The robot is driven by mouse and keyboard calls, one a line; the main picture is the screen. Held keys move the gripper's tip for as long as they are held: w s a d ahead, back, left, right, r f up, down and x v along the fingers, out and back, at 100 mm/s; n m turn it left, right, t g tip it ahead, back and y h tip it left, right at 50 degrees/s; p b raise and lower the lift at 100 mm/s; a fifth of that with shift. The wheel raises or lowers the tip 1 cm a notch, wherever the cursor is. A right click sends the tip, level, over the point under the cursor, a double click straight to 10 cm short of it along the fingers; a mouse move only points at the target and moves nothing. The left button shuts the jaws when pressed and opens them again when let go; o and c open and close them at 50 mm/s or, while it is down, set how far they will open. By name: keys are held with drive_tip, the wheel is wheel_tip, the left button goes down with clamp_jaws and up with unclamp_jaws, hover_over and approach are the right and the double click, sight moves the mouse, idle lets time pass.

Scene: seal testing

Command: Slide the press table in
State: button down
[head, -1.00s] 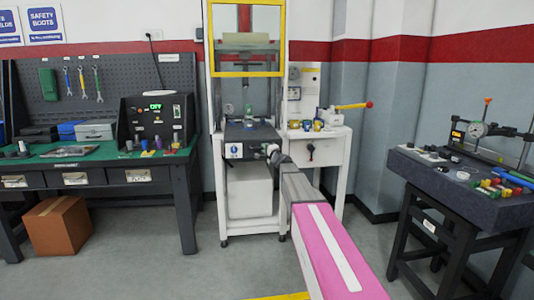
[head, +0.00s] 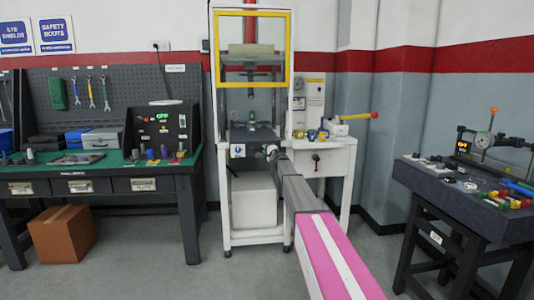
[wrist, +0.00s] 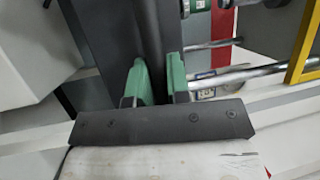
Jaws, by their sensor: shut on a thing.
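My gripper (wrist: 158,75) reaches the right part of the table's front. In the wrist view its two green fingers are shut on a dark bar, the table's handle, beside a wide dark surface. In the head view my wrist hides most of the handle. How far the table still sticks out is hard to tell.
The yellow guard (head: 252,84) is above the table. A green-topped workbench (head: 105,164) is to the left, a dark gauge table (head: 455,195) to the right. Open floor lies in front.

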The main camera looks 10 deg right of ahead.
drive_tip(key=w, duration=0.8)
drive_tip(key=shift+w, duration=0.15)
drive_tip(key=c, duration=1.1)
unclamp_jaws()
drive_tip(key=v, duration=1)
drive_tip(key=shift+s+d, duration=0.2)
drive_tip(key=shift+s, duration=0.15)
drive_tip(key=shift+f, duration=0.1)
